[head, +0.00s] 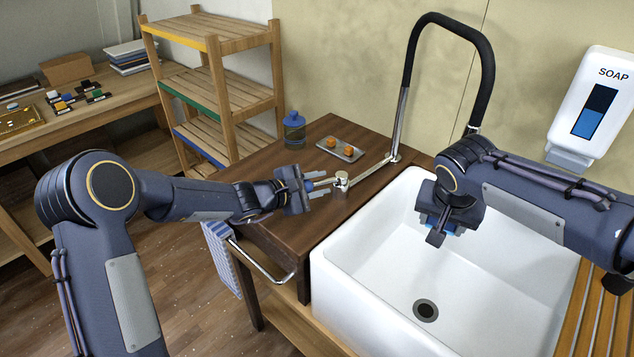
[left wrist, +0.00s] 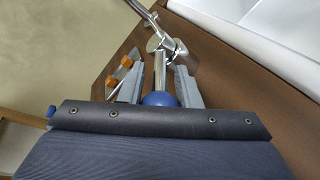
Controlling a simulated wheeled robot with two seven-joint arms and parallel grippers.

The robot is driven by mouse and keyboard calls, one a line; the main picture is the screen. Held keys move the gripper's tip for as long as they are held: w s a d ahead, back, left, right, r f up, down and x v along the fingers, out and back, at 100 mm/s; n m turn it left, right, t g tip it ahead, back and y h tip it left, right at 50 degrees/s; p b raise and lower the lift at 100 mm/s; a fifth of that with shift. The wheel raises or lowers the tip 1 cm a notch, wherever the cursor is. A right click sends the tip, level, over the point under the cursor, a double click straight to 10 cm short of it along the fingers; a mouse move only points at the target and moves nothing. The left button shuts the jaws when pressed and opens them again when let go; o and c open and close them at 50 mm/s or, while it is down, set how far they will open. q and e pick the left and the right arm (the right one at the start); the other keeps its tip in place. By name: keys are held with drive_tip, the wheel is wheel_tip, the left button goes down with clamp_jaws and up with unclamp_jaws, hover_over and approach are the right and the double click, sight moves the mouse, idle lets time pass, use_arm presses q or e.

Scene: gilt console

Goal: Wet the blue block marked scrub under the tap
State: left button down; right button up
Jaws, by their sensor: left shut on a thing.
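The tap has a black arched spout (head: 450,20) with a chrome stem, and its outlet end is hidden behind my right arm. Its chrome valve (head: 341,188) stands on the brown counter and also shows in the left wrist view (left wrist: 172,48). My left gripper (head: 318,189) is shut on the tap's lever, with the blue lever knob (left wrist: 160,99) between its fingers. My right gripper (head: 437,236) points down over the sink. Blue edges of the block (head: 458,229) show beneath it; its scrub mark is hidden. I see no running water.
The white sink (head: 365,285) is empty, with a dark drain (head: 425,310). A soap dispenser (head: 594,105) hangs at right. A towel rail (head: 262,266) juts out in front.

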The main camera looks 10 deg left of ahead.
use_arm(q)
drive_tip(key=c, duration=1.4)
unclamp_jaws()
drive_tip(key=shift+c, duration=0.2)
drive_tip(key=shift+s+a, duration=0.1)
drive_tip(key=v, duration=1.2)
